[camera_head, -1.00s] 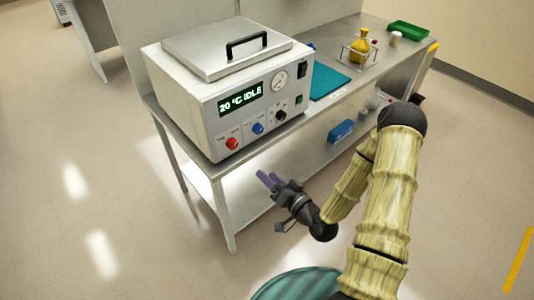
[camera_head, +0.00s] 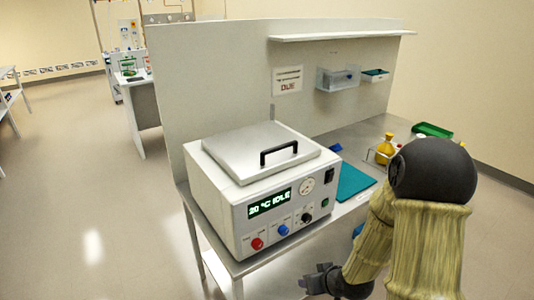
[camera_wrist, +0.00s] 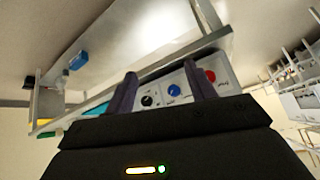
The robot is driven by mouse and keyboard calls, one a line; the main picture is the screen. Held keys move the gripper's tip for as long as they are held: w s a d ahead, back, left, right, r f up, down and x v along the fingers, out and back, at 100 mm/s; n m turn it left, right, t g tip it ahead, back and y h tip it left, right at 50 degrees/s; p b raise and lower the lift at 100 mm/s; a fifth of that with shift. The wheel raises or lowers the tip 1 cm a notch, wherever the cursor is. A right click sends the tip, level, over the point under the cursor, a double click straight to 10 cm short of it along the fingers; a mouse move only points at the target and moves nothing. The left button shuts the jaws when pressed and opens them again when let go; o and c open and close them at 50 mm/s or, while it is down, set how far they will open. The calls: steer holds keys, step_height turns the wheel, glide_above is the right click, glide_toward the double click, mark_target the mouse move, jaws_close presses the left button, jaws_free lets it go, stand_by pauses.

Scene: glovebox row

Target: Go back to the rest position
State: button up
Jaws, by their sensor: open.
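My gripper (camera_head: 318,278) shows at the bottom of the head view, in front of the bench, with its fingertips hard to make out there. In the wrist view my gripper (camera_wrist: 160,88) has its two dark fingers apart, with nothing between them. The grey-white machine (camera_head: 230,195) stands on the bench with its lid down and its display reading "20 °C IDLE". In the wrist view the machine's panel (camera_wrist: 160,92), with red and blue knobs, lies behind the fingers. My gripper appears apart from the machine.
The metal bench (camera_head: 345,210) also carries a teal mat (camera_head: 355,182), a yellow flask (camera_head: 385,148) in a wire stand and a green tray (camera_head: 432,130). A back panel (camera_head: 215,85) with a shelf (camera_head: 340,37) rises behind. The floor (camera_head: 90,200) at left is clear.

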steer(key=s+d+r+m+g+h+p, duration=0.1)
steer(key=s+r+g+p, duration=0.1)
steer(key=s+r, duration=0.3)
steer(key=s+d+r+m+g+h+p, duration=0.1)
steer(key=s+r+g+p, duration=0.1)
steer(key=s+r, duration=0.4)
step_height(320, 180, up, 5)
steer(key=shift+f+m+h, duration=0.2)
steer(key=shift+m+h, duration=0.1)
steer(key=shift+h, duration=0.1)
steer(key=shift+c, duration=0.4)
stand_by(0.8)
